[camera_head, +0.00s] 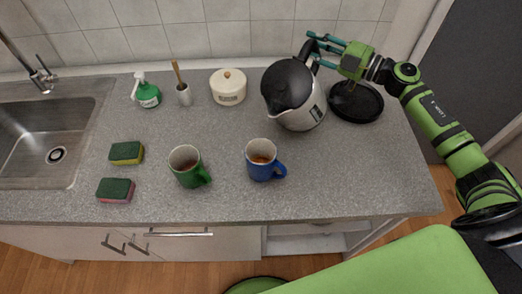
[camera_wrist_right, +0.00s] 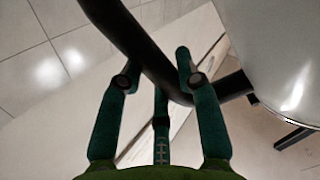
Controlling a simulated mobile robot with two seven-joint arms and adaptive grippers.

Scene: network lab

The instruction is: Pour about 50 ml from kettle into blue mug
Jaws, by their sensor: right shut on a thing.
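The kettle (camera_head: 312,108), steel with a black lid and handle, is off its black round base (camera_head: 372,104), to the left of it. Its spout points to the front left. I cannot tell for sure whether it hangs clear of the counter. My right gripper (camera_head: 317,44) is shut on the kettle's black handle (camera_wrist_right: 143,45), which runs between the fingers (camera_wrist_right: 157,80) in the right wrist view; the steel body (camera_wrist_right: 275,55) is at the right there. The blue mug (camera_head: 262,170) stands upright in front of the kettle, with something brown inside. My left gripper is not in view.
A green mug (camera_head: 187,178) stands left of the blue mug. Two sponges (camera_head: 126,153) lie near the sink (camera_head: 35,135). A green spray bottle (camera_head: 147,95), a brush holder (camera_head: 184,95) and a white lidded pot (camera_head: 228,90) stand at the back. The counter's front right is clear.

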